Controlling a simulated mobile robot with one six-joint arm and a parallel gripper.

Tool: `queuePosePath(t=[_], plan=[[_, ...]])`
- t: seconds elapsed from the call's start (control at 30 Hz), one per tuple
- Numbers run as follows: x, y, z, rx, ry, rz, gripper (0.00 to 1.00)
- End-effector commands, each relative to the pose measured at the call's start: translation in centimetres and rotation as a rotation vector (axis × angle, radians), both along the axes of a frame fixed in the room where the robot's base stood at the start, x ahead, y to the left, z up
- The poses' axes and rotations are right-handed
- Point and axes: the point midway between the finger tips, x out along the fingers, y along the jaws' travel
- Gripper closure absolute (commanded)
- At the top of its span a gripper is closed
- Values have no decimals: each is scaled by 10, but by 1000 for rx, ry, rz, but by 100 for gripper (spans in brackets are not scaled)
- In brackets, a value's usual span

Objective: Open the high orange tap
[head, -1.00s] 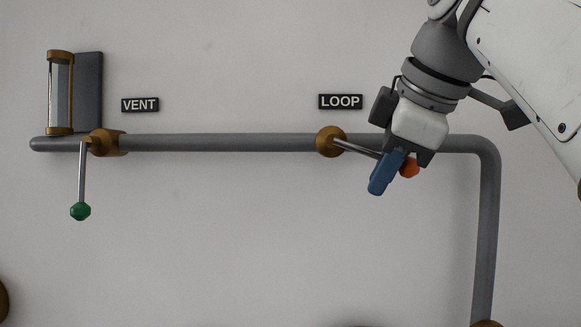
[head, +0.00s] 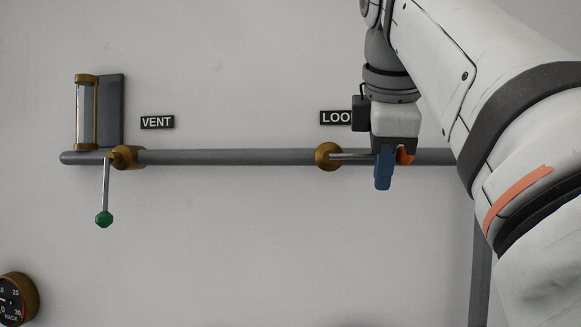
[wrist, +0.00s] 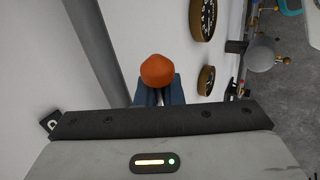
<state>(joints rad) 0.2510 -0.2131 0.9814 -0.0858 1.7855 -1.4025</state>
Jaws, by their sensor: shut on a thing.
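The orange tap has a brass body (head: 327,156) on the grey pipe, under a label partly hidden by my arm. Its steel lever (head: 350,156) points right, about level and in line with the pipe. The orange knob (head: 405,156) at the lever's end is partly hidden by my gripper. My gripper (head: 384,170) is shut on the lever by the knob, its blue fingers pointing down. In the wrist view the orange knob (wrist: 157,70) stands just beyond the blue fingers.
The VENT tap's green-knobbed lever (head: 104,190) hangs down at the left, beside a sight glass (head: 87,112). A RACK gauge (head: 17,298) is at lower left. My arm covers the pipe's right corner.

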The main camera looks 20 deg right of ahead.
Motion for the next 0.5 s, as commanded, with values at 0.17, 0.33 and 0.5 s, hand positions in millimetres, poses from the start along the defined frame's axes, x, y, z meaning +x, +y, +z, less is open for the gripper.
queuePosePath(t=[0.17,0.33,0.5], plan=[[0,-2,1,-1,-4,-5,100],[0,-3,1,-1,-2,-7,79],[-1,-3,0,-1,0,-8,70]])
